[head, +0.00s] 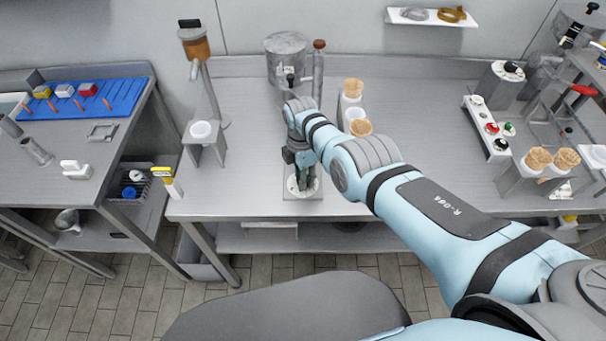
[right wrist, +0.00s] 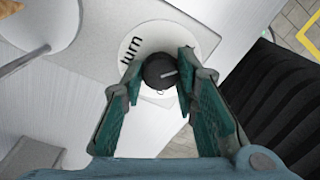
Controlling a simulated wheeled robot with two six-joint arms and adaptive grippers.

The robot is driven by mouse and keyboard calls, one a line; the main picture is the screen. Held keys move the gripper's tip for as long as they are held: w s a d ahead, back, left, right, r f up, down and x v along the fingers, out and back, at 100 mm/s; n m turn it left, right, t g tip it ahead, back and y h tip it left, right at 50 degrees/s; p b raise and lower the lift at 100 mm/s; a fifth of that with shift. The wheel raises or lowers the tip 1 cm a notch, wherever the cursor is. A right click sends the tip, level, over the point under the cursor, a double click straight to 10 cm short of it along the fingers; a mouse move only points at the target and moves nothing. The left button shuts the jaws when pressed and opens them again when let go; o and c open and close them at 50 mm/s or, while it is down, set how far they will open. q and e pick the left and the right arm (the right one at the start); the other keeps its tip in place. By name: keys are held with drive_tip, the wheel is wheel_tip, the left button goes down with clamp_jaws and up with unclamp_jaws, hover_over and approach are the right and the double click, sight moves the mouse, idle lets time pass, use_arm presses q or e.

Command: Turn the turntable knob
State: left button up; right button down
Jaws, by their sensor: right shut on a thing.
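The turntable knob (right wrist: 161,71) is a round black knob with a pale pointer line. It stands on a white disc (right wrist: 130,48) marked "turn", on a light grey plate (right wrist: 203,38). My right gripper (right wrist: 160,85) points down at it, with one teal finger on each side of the knob, shut on it. In the head view my right gripper (head: 304,181) is over the white disc (head: 291,186) near the table's front edge, and it hides the knob. My left gripper does not show.
Behind my right gripper stand a grey metal cylinder (head: 286,55) and two cork-topped holders (head: 353,88). The tabletop (head: 245,185) between that stand and the disc is clear.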

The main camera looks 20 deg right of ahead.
drive_tip(key=shift+n, duration=1)
drive_tip(key=c, duration=1.2)
unclamp_jaws()
drive_tip(key=shift+c, duration=0.2)
drive_tip(key=shift+w+r, duration=0.1)
drive_tip(key=shift+r, duration=0.4)
wheel_tip(320, 180, up, 11)
